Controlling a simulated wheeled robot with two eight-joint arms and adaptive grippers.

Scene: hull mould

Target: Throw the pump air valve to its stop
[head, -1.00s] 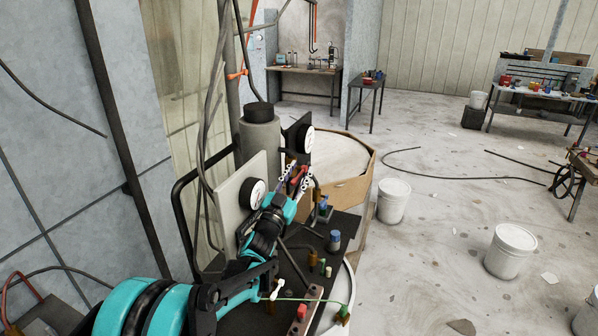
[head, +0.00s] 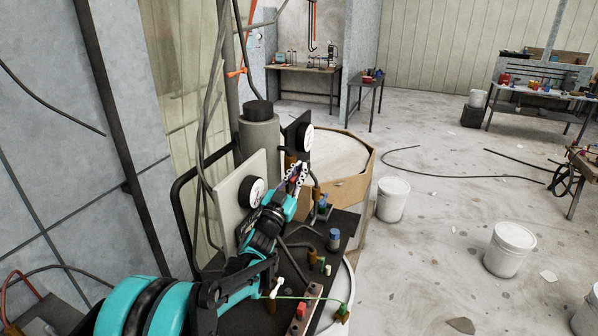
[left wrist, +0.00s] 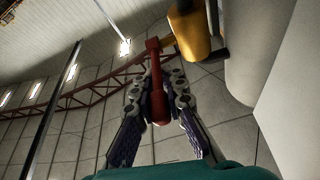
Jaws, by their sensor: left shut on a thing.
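The pump air valve has a red lever handle, seen in the left wrist view (left wrist: 158,88), and a brass-yellow body (left wrist: 190,36) at its upper right. My left gripper (head: 298,173) is at the pump, beside the gauges. In the left wrist view its two fingers (left wrist: 159,103) lie on either side of the red handle and are shut on it. In the head view the handle is mostly hidden by the fingers. The brass body (head: 290,160) shows just behind them. My right gripper is not in view.
Two white-faced gauges, a near one (head: 252,192) and a far one (head: 307,138), stand close by the left arm. A grey cylinder (head: 260,132) and hanging hoses rise behind. Small fittings sit on the black board (head: 345,222). White buckets (head: 392,199) stand on open floor at right.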

